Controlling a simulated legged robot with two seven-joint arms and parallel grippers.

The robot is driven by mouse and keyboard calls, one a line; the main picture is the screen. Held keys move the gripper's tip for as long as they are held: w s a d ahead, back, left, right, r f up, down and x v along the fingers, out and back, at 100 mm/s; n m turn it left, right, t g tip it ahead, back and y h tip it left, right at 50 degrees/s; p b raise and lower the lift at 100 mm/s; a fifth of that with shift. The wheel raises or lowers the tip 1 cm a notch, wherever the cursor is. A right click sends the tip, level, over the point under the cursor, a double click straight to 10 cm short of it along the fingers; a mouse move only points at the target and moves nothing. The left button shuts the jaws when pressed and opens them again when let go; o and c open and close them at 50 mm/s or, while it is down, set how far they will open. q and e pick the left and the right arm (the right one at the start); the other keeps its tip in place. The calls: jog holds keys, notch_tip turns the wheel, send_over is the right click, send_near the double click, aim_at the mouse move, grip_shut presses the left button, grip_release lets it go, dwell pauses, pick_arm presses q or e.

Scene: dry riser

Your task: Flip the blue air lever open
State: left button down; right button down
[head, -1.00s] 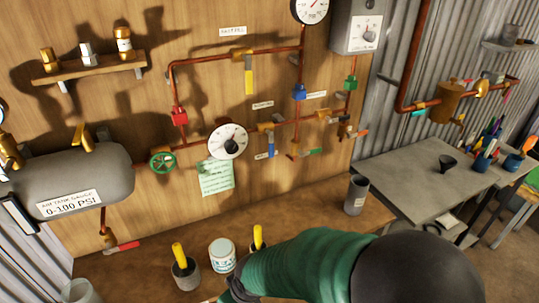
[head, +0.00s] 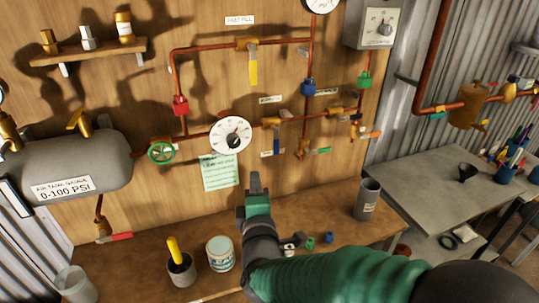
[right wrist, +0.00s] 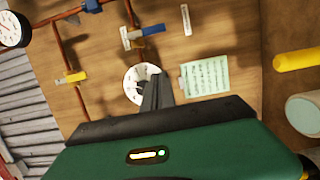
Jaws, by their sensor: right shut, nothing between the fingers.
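The blue air lever (head: 277,139) hangs down from a brass valve (head: 271,122) on the lower copper pipe, right of the white dial. Its handle stands crosswise to the pipe. The lever also shows in the right wrist view (right wrist: 153,30), beyond the fingertips. My right gripper (head: 255,181) is shut and empty, raised in front of the board below the lever and apart from it. Its dark fingers (right wrist: 157,88) overlap the dial in the wrist view. My left gripper is not in view.
A yellow lever (head: 252,72) hangs above, and a green-handled valve (head: 317,150) sits to the right. A green wheel (head: 162,152), a dial (head: 230,135) and a paper note (head: 220,172) are to the left. A grey cup (head: 367,198) and a white jar (head: 220,252) stand on the bench.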

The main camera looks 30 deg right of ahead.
aim_at(275, 140)
jog(key=w+d+p, duration=0.6)
jog(key=w+d, duration=0.2)
jog(key=d, duration=0.1)
jog(key=shift+d, duration=0.15)
dwell(0.4)
jog(key=shift+w+f, duration=0.1)
